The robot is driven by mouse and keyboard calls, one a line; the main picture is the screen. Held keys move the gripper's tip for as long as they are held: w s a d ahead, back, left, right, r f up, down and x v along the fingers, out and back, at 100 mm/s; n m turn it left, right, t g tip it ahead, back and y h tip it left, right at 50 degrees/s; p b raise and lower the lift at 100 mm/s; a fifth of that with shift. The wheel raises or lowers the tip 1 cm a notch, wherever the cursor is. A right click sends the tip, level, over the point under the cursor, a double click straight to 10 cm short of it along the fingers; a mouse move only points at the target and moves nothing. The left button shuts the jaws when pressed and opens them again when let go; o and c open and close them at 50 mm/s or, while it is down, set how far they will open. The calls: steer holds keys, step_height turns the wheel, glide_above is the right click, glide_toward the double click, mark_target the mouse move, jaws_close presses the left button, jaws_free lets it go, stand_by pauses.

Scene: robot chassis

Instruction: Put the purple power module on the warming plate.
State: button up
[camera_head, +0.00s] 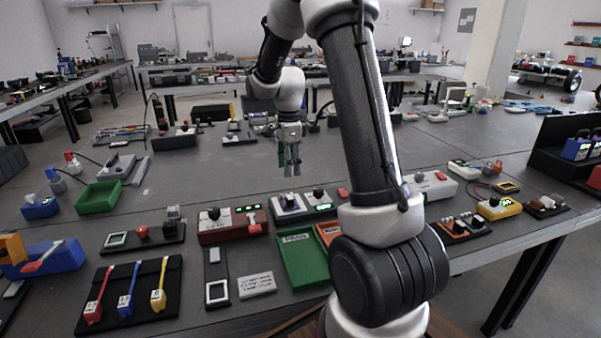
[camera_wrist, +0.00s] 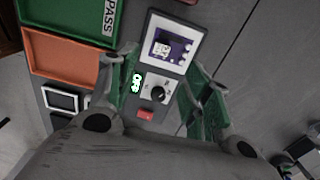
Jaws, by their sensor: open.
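The warming plate (camera_head: 300,208) appears to be the pale unit with a knob and green display at the table's near middle. In the wrist view its white-framed plate (camera_wrist: 178,23) is at the top of the unit, with a knob, a red button and a display reading OFF below. The purple power module (camera_wrist: 166,50), a purple square with a pale part on it, lies inside the white frame; it shows small in the head view (camera_head: 287,201). My gripper (camera_head: 291,173) hangs open and empty above and behind the unit, its green-lined fingers (camera_wrist: 160,62) pointing down, apart from the module.
A green tray (camera_head: 303,262) marked PASS and an orange tray (camera_head: 327,236) stand in front of the unit. A red-brown device (camera_head: 233,227) stands to its left and another pale knob unit (camera_head: 432,187) to its right.

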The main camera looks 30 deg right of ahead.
steer(key=s+a+r+n+t, duration=0.2)
steer(key=s+a+r+n, duration=0.1)
steer(key=s+r+n, duration=0.55)
steer(key=s+a+r+n+t, duration=0.15)
steer(key=s+r+n, duration=0.4)
steer(key=s, duration=0.55)
steer(key=s+a+n, duration=0.2)
steer(key=s+n, duration=0.4)
steer(key=s, duration=0.3)
steer(key=shift+r+n+t, duration=0.25)
steer(key=shift+n+t, duration=0.1)
steer(key=shift+n, duration=0.05)
steer(key=shift+o, duration=0.3)
